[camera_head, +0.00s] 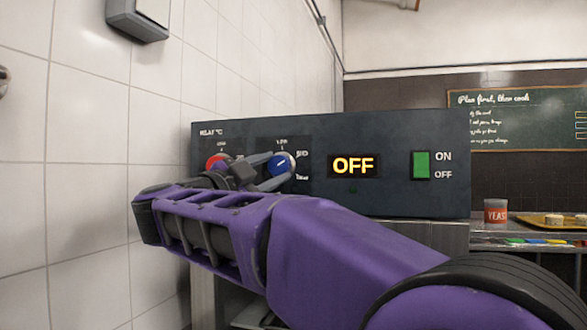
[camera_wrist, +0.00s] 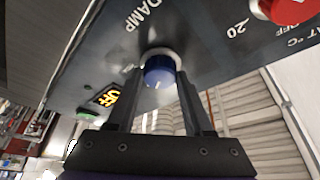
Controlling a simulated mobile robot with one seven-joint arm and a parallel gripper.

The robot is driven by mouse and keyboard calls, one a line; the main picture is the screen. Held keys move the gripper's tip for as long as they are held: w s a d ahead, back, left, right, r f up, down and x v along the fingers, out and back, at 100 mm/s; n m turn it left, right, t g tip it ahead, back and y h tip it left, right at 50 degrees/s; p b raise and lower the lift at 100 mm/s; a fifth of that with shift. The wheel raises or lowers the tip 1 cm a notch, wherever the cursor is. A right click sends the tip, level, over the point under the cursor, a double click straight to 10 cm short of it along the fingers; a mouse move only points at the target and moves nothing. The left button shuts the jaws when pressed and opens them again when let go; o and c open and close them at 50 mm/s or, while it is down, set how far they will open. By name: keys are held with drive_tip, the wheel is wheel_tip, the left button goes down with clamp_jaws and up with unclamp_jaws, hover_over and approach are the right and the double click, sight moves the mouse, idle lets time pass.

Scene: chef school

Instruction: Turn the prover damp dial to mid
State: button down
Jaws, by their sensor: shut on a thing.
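The blue damp dial (camera_head: 283,165) sits on the dark prover control panel, left of the display. It also shows in the wrist view (camera_wrist: 160,72), beside the word DAMP. A short white mark is on its face; in the head view it slants toward the upper right. My gripper (camera_wrist: 159,76) has one finger on each side of the dial and is shut on it. In the head view my gripper (camera_head: 272,169) reaches the dial from the left. The small labels around the dial are partly hidden and hard to read.
A red heat dial (camera_head: 215,161) is just left of the blue one, close to my gripper. A display (camera_head: 353,166) reads OFF, and a green switch (camera_head: 421,165) is right of it. A tiled wall (camera_head: 90,110) stands close on the left.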

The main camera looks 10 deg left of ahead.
idle(0.5)
drive_tip(key=shift+c, duration=1.5)
unclamp_jaws()
drive_tip(key=b+v, duration=0.1)
drive_tip(key=v, duration=1.6)
drive_tip(key=shift+s+b, duration=0.15)
drive_tip(key=shift+b, duration=0.2)
drive_tip(key=shift+a, duration=0.1)
